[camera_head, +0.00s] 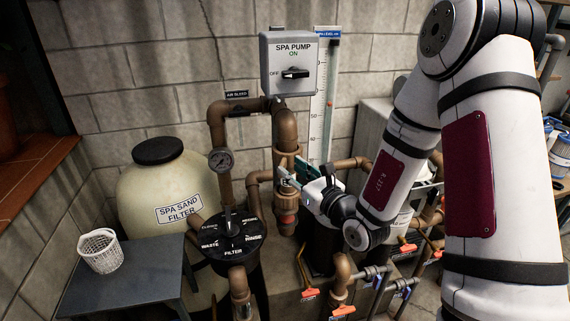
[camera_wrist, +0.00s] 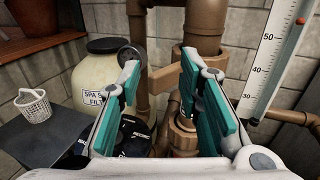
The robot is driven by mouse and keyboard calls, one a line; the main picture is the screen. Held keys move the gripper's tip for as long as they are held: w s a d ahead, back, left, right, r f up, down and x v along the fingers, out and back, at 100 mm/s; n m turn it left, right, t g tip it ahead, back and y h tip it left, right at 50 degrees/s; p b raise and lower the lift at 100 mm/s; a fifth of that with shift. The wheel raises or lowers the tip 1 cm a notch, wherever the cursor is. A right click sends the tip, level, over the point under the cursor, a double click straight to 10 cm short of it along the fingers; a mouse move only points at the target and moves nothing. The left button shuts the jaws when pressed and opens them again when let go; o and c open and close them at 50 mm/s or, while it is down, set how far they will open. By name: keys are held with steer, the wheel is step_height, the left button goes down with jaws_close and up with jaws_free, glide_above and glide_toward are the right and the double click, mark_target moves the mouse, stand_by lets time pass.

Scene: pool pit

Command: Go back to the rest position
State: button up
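My gripper (camera_head: 289,183) is in front of the brown vertical pipe, to the right of the black filter valve (camera_head: 236,236), in the head view. In the wrist view my gripper (camera_wrist: 165,88) shows two teal-padded fingers spread apart with a clear gap and nothing held between them. A brown pipe fitting (camera_wrist: 183,135) shows beyond the gap, partly hidden by the right finger. Whether a finger touches the pipe is not clear. My arm reaches in from the right side of the head view.
A spa pump switch box (camera_head: 290,63) hangs on the block wall beside a level gauge (camera_head: 322,100). A pressure gauge (camera_head: 220,160) sits on the pipework. A cream sand filter (camera_head: 150,195) and a grey table (camera_head: 125,275) with a white basket (camera_head: 101,250) stand left. Orange-handled valves (camera_head: 342,311) are low.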

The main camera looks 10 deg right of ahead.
steer(key=shift+v, duration=0.75)
steer(key=shift+d, duration=0.2)
